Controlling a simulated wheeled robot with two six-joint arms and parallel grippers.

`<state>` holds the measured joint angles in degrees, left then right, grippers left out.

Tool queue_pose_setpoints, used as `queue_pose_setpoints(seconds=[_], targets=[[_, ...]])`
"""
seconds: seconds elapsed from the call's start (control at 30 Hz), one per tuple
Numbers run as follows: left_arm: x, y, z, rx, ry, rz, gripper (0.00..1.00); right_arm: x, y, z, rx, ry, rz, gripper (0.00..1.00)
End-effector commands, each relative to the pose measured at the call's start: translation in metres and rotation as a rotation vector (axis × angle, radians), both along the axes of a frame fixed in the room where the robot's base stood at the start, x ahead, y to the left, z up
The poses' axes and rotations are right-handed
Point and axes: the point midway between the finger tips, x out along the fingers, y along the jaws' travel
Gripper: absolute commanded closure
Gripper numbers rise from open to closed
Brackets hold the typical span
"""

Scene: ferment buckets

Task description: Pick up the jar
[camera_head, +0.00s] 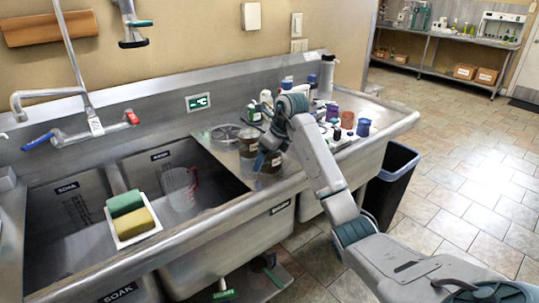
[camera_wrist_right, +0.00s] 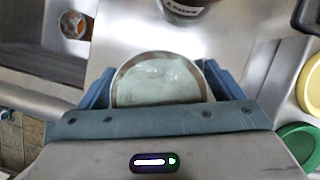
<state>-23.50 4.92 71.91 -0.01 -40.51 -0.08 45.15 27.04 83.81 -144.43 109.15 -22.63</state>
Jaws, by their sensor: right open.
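A jar with a round pale top and brown rim (camera_wrist_right: 162,82) sits between the blue fingers of my right gripper (camera_wrist_right: 155,90) in the right wrist view. The fingers stand on either side of it. Whether they touch it I cannot tell. In the head view my right gripper (camera_head: 265,158) is open and low over the drainboard, partly hiding the jar. Another dark jar with a label (camera_wrist_right: 187,8) stands just beyond, and it also shows in the head view (camera_head: 248,143). My left gripper is not in view.
The steel sink (camera_head: 90,245) lies left, holding a clear jug (camera_head: 181,188). Green and yellow sponges (camera_head: 127,205) sit on its divider. Bottles and cups (camera_head: 335,112) crowd the counter to the right. A dark bin (camera_head: 392,180) stands on the floor beside the sink.

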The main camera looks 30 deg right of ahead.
Motion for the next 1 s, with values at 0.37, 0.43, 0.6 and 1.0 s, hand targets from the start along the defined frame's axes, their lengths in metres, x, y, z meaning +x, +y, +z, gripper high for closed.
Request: queue_pose_setpoints(seconds=[0.37,0.43,0.6,1.0], targets=[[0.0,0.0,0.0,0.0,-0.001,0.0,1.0,0.0,0.0,0.0,0.0,0.0,0.0,0.59],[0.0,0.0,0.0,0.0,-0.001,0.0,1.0,0.0,0.0,0.0,0.0,-0.001,0.0,0.63],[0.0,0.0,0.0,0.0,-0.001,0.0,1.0,0.0,0.0,0.001,0.0,-0.001,0.0,0.63],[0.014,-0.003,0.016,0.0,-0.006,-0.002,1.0,0.001,0.0,0.034,0.0,-0.005,0.0,0.63]])
